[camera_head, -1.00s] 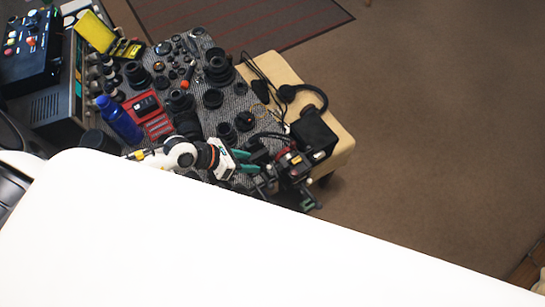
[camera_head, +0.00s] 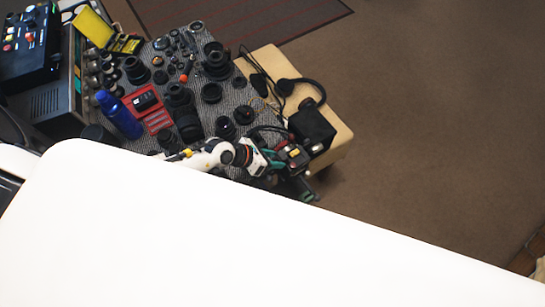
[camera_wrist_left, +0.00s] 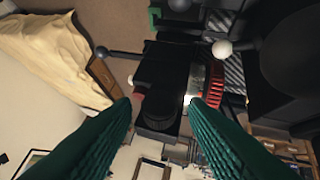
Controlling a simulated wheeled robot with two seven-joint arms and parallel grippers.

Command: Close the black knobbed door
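A dark device with red parts and small knobs (camera_head: 293,155) stands at the near right end of the table in the head view. In the left wrist view a black block-like part (camera_wrist_left: 161,82) lies beyond my fingertips, with a white ball knob (camera_wrist_left: 221,48) and a dark ball knob (camera_wrist_left: 101,51) on rods nearby. I cannot tell which piece is the door or how far it stands open. My left gripper (camera_wrist_left: 160,103) has its green fingers apart, with nothing clearly held between them. In the head view the left gripper (camera_head: 277,160) reaches the device, its fingers partly hidden. My right gripper does not show.
Several black lens parts, a red case (camera_head: 146,100) and a blue bottle (camera_head: 119,116) crowd the grey table mat (camera_head: 240,97). A headset (camera_head: 305,92) and black box (camera_head: 313,127) sit to the right. A large white surface hides the foreground.

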